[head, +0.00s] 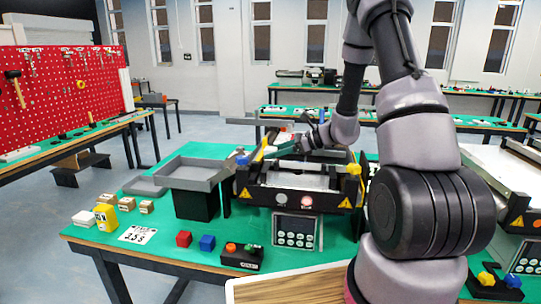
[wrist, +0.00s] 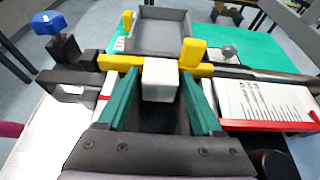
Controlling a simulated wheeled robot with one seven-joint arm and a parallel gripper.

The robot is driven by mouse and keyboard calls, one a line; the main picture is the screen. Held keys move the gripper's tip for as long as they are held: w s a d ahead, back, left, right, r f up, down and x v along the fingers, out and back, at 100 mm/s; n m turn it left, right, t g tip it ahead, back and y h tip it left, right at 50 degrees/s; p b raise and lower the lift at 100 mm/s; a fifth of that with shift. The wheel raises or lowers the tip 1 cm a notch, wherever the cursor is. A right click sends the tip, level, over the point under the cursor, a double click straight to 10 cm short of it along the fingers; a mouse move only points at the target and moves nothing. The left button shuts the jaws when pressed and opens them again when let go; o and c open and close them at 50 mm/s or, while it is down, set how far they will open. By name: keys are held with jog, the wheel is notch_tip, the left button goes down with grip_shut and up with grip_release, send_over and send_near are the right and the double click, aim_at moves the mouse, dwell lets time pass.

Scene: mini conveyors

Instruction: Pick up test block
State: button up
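A small white block (wrist: 160,79), which I take to be the test block, is between the two green fingertips of my gripper (wrist: 160,76) in the wrist view. It nearly fills the gap, and I cannot tell whether both fingers press on it. In the head view my gripper (head: 287,147) is over the far side of the mini conveyor (head: 300,197), pointing left. The block is not clear there. The yellow bar of the conveyor (wrist: 120,62) runs just beyond the block in the wrist view.
A grey tray (head: 195,176) stands on a black support left of the conveyor. A yellow piece (head: 106,217) and small boxes are at left.

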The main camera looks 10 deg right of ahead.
grip_shut()
jog(key=shift+r, duration=0.1)
